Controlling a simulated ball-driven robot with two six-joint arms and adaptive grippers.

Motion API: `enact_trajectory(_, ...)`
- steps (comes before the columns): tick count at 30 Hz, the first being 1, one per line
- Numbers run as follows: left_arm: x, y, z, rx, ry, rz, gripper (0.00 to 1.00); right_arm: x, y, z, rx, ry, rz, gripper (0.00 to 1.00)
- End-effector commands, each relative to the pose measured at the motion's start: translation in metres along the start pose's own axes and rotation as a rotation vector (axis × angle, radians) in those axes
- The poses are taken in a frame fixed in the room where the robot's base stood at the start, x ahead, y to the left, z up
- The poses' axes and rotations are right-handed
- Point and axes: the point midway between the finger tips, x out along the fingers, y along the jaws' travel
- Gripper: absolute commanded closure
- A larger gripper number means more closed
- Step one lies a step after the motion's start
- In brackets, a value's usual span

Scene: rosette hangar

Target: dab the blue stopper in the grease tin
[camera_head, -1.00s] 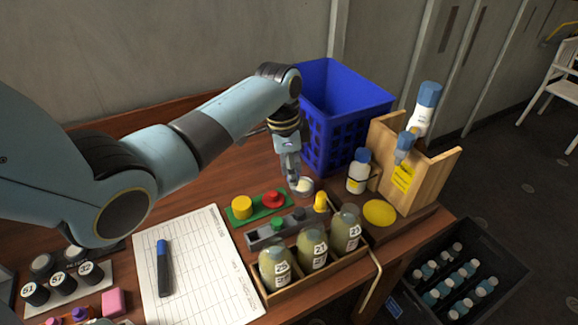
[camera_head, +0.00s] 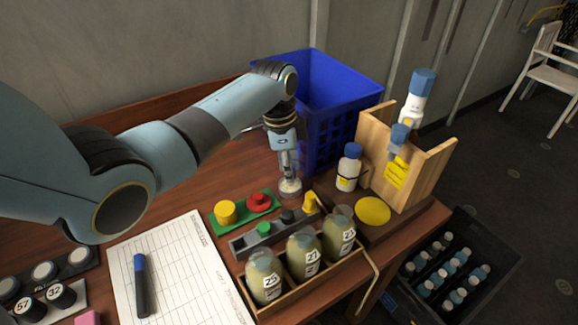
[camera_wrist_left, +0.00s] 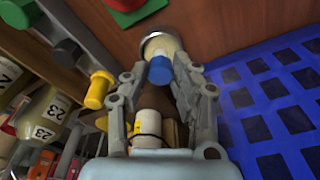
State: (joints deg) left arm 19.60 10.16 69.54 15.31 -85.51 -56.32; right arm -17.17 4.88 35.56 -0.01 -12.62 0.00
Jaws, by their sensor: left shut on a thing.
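My left gripper (camera_head: 289,176) points down over the grease tin (camera_head: 291,193), a small round tin with pale grease, on the table in front of the blue crate. In the left wrist view the gripper (camera_wrist_left: 157,80) is shut on the blue stopper (camera_wrist_left: 159,71). The stopper overlaps the pale grease inside the rim of the tin (camera_wrist_left: 153,39); I cannot tell how deep it reaches. In the head view the fingers hide the stopper and most of the grease. My right gripper is not in view.
The blue crate (camera_head: 318,90) stands close behind the gripper. In front are a green plate (camera_head: 243,213) with yellow and red stoppers, a grey rack (camera_head: 249,245), and a wooden tray (camera_head: 318,276) of bottles. A blue-capped white bottle (camera_head: 347,172) and wooden stand (camera_head: 417,185) are right.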

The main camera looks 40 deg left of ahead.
Motion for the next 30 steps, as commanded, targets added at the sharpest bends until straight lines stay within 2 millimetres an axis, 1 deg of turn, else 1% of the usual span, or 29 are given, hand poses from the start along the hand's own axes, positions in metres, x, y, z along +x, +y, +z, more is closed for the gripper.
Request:
enact_trajectory(4,0.000,0.000,0.000,0.000,0.000,0.000,0.97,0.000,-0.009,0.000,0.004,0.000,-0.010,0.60)
enact_trajectory(8,0.000,0.000,0.000,0.000,0.000,0.000,0.97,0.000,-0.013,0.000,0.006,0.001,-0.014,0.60)
enact_trajectory(21,-0.002,0.000,0.000,0.000,0.000,0.000,0.97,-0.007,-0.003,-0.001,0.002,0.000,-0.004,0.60)
enact_trajectory(30,-0.001,0.000,0.000,0.000,0.000,0.000,0.97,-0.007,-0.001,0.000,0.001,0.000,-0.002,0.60)
